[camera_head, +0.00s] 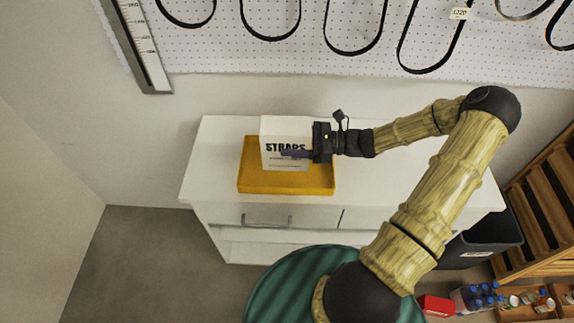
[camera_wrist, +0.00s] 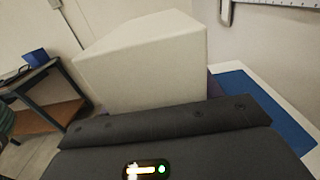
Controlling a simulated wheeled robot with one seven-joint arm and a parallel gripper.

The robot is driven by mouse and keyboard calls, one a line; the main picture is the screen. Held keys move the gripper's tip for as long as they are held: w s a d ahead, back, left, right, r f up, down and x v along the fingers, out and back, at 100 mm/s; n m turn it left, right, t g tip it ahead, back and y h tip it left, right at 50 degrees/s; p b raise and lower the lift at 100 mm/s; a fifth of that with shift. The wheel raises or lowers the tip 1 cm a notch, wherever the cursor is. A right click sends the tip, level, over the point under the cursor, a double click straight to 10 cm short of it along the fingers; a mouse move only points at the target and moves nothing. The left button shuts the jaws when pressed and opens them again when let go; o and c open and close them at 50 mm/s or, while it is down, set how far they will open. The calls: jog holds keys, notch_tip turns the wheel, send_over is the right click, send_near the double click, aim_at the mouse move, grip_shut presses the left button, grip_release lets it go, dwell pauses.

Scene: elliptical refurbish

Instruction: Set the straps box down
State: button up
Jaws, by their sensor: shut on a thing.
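The straps box (camera_head: 285,150) is white with black "STRAPS" lettering on its front, and stands upright over the yellow tray (camera_head: 315,182) on the white cabinet. The far finger is hidden behind the box. I cannot tell whether the box's bottom touches the tray. In the wrist view the box (camera_wrist: 150,65) fills the middle as a plain pale block just beyond my gripper; its underside is hidden.
The white cabinet top (camera_head: 400,185) has bare room right of the tray. A pegboard (camera_head: 225,55) with hanging black belts is on the wall behind. A black bin (camera_head: 480,240) and wooden shelving stand at right. The wrist view shows a flat blue surface (camera_wrist: 265,105) beside the box.

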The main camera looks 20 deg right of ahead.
aim_at(292, 163)
jog(key=f, duration=0.3)
jog(key=f+p, duration=0.1)
jog(key=f, duration=0.1)
jog(key=shift+w+f, duration=0.2)
jog(key=shift+f, duration=0.2)
jog(key=shift+s+a, duration=0.1)
jog(key=shift+s, duration=0.1)
notch_tip(292, 163, down, 4)
jog(key=shift+w+p, duration=0.15)
jog(key=shift+p, duration=0.2)
jog(key=shift+f, duration=0.2)
jog(key=o, duration=1.2)
